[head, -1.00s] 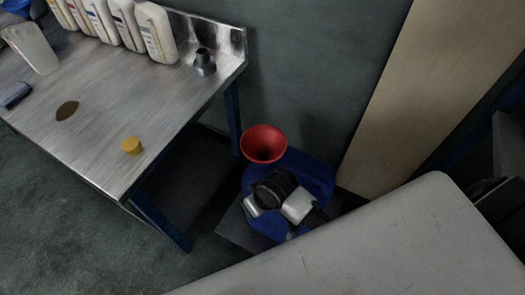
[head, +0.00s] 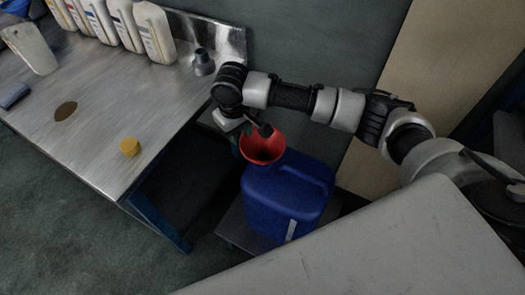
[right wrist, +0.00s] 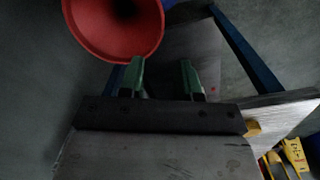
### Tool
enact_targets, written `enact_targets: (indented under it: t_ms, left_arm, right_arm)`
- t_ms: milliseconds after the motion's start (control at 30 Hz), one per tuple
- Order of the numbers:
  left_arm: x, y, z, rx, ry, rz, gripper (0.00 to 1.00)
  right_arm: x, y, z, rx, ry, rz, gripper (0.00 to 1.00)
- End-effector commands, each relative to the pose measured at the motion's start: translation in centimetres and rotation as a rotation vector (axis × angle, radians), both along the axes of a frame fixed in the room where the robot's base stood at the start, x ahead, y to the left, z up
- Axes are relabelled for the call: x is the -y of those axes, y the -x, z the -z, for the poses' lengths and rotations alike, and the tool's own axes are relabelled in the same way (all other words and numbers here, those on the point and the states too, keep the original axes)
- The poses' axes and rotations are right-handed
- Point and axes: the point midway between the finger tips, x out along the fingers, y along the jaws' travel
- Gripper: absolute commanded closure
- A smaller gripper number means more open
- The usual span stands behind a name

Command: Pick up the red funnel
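The red funnel (head: 262,147) stands wide mouth up on top of the blue jug (head: 285,200). My right gripper (head: 262,130) is at the funnel's far rim in the head view, with the arm reaching in from the right above the jug. In the right wrist view the funnel (right wrist: 115,25) is at the upper left, and one green finger overlaps its rim. The two fingers (right wrist: 163,75) are apart, with no object visible between them. Whether a finger touches the rim cannot be told. My left gripper is not in view.
The jug stands on a dark low platform (head: 238,232) beside a metal workbench (head: 100,110). Several white bottles (head: 125,25), a grey nozzle-like part (head: 203,62) and a yellow cap (head: 130,147) are on the bench. A wooden panel (head: 400,75) leans behind.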

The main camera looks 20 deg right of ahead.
Motion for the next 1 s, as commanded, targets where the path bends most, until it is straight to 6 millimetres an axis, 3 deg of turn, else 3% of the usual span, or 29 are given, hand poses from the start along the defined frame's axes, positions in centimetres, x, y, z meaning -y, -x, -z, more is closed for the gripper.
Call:
enact_targets:
  t_ms: [100,367,600,933,1000]
  left_arm:
    - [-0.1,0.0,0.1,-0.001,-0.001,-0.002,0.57]
    - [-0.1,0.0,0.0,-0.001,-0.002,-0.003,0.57]
    - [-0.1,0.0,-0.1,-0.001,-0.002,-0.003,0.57]
    - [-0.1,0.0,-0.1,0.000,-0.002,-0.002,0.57]
    - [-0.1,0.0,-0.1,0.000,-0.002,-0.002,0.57]
  right_arm:
    - [0.1,0.1,2.0,-0.003,0.000,-0.001,0.67]
    - [0.2,0.2,4.1,0.000,0.000,-0.002,0.67]
    - [0.4,0.6,7.6,0.000,0.000,-0.001,0.67]
    - [0.5,0.6,8.3,0.002,-0.001,-0.003,0.67]
    - [0.4,0.6,8.3,0.002,-0.001,-0.003,0.78]
